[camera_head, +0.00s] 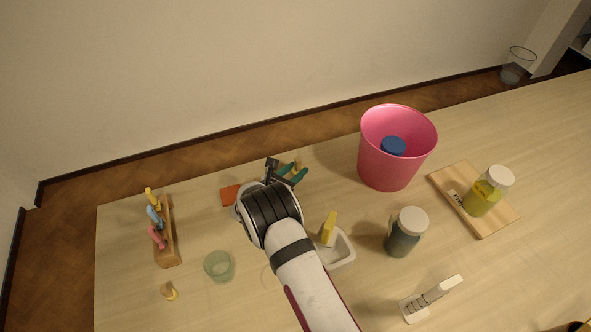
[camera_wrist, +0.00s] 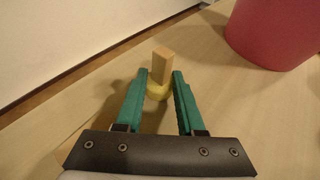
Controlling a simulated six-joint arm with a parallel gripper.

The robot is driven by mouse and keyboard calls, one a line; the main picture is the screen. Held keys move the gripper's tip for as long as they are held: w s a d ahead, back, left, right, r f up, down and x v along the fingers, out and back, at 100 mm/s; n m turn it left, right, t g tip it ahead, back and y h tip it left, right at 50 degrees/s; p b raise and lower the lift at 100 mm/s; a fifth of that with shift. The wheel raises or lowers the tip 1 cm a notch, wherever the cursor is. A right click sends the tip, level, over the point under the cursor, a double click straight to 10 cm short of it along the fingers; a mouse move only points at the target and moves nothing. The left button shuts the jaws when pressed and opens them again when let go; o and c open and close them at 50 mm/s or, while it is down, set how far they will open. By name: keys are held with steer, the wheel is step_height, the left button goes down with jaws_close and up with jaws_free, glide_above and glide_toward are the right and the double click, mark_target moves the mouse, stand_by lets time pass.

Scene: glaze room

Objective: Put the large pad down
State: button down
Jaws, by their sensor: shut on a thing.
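My gripper (camera_head: 291,173) has green fingers and is near the far edge of the table, left of the pink bucket. It is shut on the large pad, which has a light wooden block handle (camera_wrist: 162,65) above a round yellow pad (camera_wrist: 157,91). In the wrist view the pad sits between the fingertips (camera_wrist: 160,77), upright as seen there. In the head view only a bit of its wood (camera_head: 297,163) shows behind the fingers. Whether its underside touches the table is hidden.
The pink bucket (camera_head: 375,168) stands close on the right, with a blue-lidded thing inside. A red-orange tile (camera_head: 230,196) lies left of my gripper. A white dish (camera_head: 341,250), green glass (camera_head: 219,267), dark jar (camera_head: 403,240) and wooden tool rack (camera_head: 169,240) stand nearer. Table between rack and tile is clear.

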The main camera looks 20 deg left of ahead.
steer(key=c, duration=0.5)
jaws_free()
steer(key=shift+f, duration=0.1)
